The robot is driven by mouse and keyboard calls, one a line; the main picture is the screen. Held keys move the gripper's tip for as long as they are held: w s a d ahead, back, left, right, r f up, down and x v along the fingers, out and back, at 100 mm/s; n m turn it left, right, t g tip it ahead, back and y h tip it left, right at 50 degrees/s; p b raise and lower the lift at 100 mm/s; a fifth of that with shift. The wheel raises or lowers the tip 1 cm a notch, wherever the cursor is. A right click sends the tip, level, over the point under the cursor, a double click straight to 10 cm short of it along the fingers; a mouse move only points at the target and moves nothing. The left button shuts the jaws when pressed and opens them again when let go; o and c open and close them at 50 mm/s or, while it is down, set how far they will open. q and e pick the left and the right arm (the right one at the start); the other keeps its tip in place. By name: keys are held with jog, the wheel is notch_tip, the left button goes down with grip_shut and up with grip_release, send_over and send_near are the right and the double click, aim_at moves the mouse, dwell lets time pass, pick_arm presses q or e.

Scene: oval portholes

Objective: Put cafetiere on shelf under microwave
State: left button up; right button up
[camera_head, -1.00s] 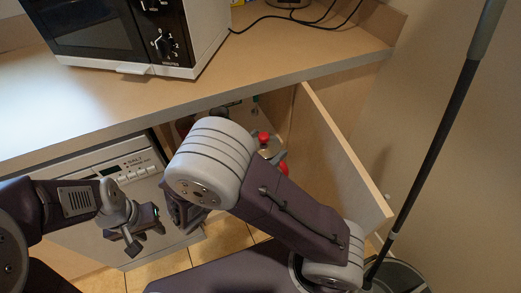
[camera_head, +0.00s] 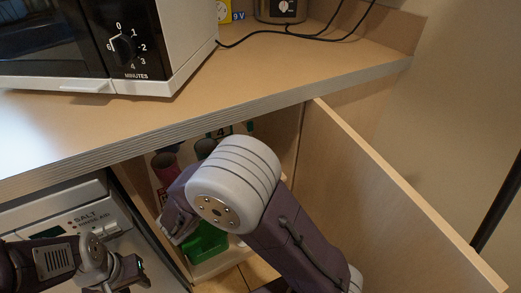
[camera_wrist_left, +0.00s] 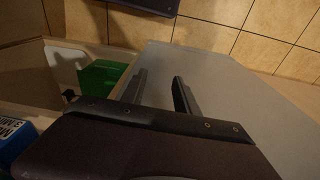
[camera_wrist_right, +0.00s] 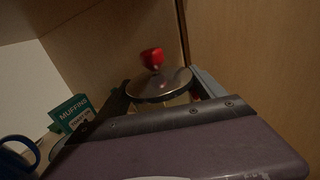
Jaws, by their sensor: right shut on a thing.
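The cafetiere (camera_wrist_right: 160,86) has a shiny metal lid and a red knob. In the right wrist view it stands between the fingers of my right gripper (camera_wrist_right: 160,92), which is shut on it. In the head view my right arm hides it inside the open cupboard under the counter. The microwave (camera_head: 125,45) stands on the counter above and to the left of this cupboard. My left gripper (camera_head: 128,272) is low at the left, in front of the white appliance. Its fingers are apart and empty in the left wrist view (camera_wrist_left: 160,80).
The open cupboard door (camera_head: 385,190) stands to the right of my right arm. A green box (camera_head: 207,242) and a dark red item (camera_head: 165,168) are in the cupboard. A muffins box (camera_wrist_right: 72,113) and a blue-handled item (camera_wrist_right: 18,155) show in the right wrist view.

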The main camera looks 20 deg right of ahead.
jog(key=w+d+b, duration=0.1)
jog(key=w, duration=0.1)
jog(key=w+d+b, duration=0.1)
jog(key=w+d, duration=0.1)
jog(key=w, duration=0.1)
jog(key=w+d+b, duration=0.1)
jog(key=w+d, duration=0.1)
jog(key=shift+w+f, duration=0.1)
jog(key=shift+w, duration=0.1)
jog(key=shift+w+d, duration=0.2)
jog(key=shift+w, duration=0.15)
jog(key=f+b, duration=0.2)
jog(key=w+f+b, duration=0.1)
jog(key=b, duration=0.1)
jog(key=shift+d+f, duration=0.2)
jog(key=shift+d, duration=0.1)
jog(key=o, duration=2)
jog(key=shift+o, duration=0.2)
jog(key=p+v, duration=0.5)
jog(key=v, duration=0.7)
